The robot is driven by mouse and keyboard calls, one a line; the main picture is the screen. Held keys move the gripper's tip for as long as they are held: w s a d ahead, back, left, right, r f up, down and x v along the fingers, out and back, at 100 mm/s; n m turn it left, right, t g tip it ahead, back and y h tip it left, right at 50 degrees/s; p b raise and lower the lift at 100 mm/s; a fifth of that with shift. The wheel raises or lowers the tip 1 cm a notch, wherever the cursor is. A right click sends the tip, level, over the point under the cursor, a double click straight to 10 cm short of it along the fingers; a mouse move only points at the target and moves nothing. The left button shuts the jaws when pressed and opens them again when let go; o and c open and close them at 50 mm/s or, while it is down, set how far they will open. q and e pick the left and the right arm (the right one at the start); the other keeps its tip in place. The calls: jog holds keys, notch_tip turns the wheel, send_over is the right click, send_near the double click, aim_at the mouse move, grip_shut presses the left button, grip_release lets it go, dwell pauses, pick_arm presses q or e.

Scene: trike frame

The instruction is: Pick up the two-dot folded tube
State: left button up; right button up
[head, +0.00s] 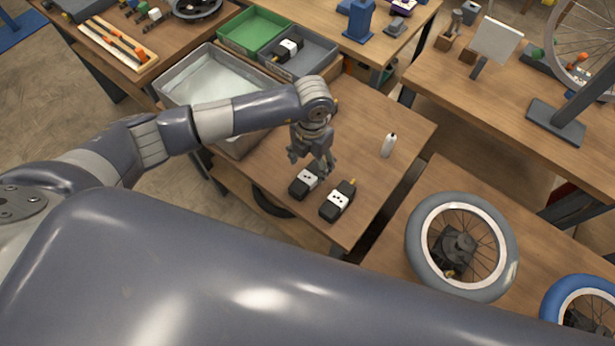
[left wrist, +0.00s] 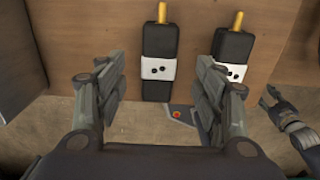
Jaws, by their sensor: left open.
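Two black folded tubes with white dotted bands and yellow tips lie side by side near the front edge of the small wooden table. The left tube (head: 305,182) shows what look like two dots on its band; it also appears in the left wrist view (left wrist: 158,68). The right tube (head: 338,201) has dots too small to count surely; it also appears in the left wrist view (left wrist: 232,68). My left gripper (head: 316,166) is open and empty, just above and beside the left tube. My right gripper (left wrist: 274,101) shows at the right of the wrist view, its jaws unclear.
A white bottle (head: 389,145) stands on the same table. A large grey bin (head: 172,88), a green bin (head: 232,42) and a grey bin holding another dotted tube (head: 288,49) are behind. A wheel (head: 412,245) lies on the right table. The table middle is mostly clear.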

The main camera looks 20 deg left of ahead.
aim_at(308, 177)
pick_arm(q)
jog(key=shift+f, duration=0.75)
jog(key=shift+s+f+p, duration=0.2)
jog(key=shift+f+p, duration=0.1)
jog(key=shift+p, duration=0.05)
jog(key=f, duration=0.1)
jog(key=f+p, duration=0.1)
jog(key=f, duration=0.1)
jog(key=shift+s+a+f, duration=0.25)
jog(key=shift+s+a, duration=0.05)
jog(key=shift+s, duration=0.05)
jog(key=shift+f, duration=0.6)
jog(key=shift+c, duration=0.4)
jog(key=c, duration=1.1)
